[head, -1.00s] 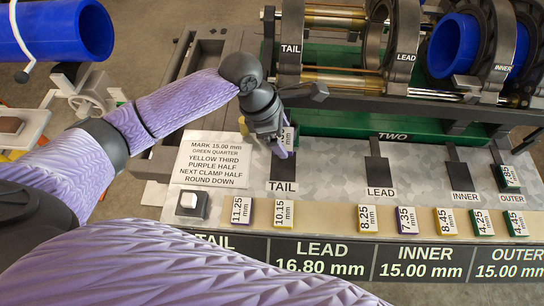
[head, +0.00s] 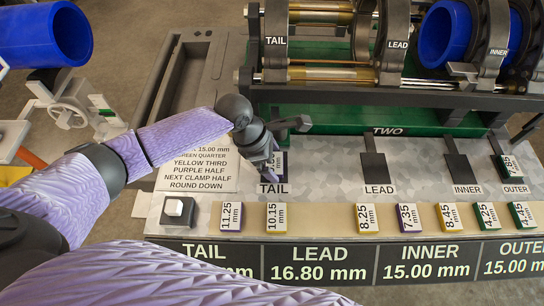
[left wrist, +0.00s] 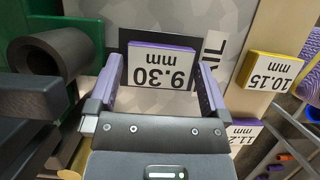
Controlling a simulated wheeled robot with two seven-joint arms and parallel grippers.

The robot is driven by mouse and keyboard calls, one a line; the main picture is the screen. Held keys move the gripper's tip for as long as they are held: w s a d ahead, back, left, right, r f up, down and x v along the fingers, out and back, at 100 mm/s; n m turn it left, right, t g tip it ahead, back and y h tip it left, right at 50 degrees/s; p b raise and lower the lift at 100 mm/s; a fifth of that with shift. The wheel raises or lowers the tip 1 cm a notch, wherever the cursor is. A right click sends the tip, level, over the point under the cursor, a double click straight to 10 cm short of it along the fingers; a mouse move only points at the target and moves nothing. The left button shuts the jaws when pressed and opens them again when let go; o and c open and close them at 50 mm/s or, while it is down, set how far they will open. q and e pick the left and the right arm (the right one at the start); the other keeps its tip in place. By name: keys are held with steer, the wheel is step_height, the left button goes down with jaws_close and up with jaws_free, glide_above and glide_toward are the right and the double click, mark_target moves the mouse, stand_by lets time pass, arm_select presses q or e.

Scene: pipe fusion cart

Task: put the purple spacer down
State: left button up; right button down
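The purple spacer (left wrist: 163,66), marked 9.30 mm, lies on the dark TAIL pad in the left wrist view. In the head view, part of its white face (head: 280,163) shows just above the TAIL label (head: 273,189). My left gripper (left wrist: 162,62) has its two purple fingers spread on either side of the spacer, with a narrow gap showing at the left finger. In the head view, my left gripper (head: 271,165) points down over the TAIL pad and partly hides it. My right gripper is not in view.
Loose spacers, including 11.25 (head: 230,217) and 10.15 (head: 277,216), stand along the front strip. The LEAD pad (head: 376,168) and INNER pad (head: 459,168) are bare. A green-marked spacer (head: 508,166) is on the OUTER pad. The clamp machine (head: 330,120) stands close behind.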

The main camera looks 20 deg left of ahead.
arm_select(q)
steer(key=p+v, duration=0.5)
steer(key=v, duration=0.7)
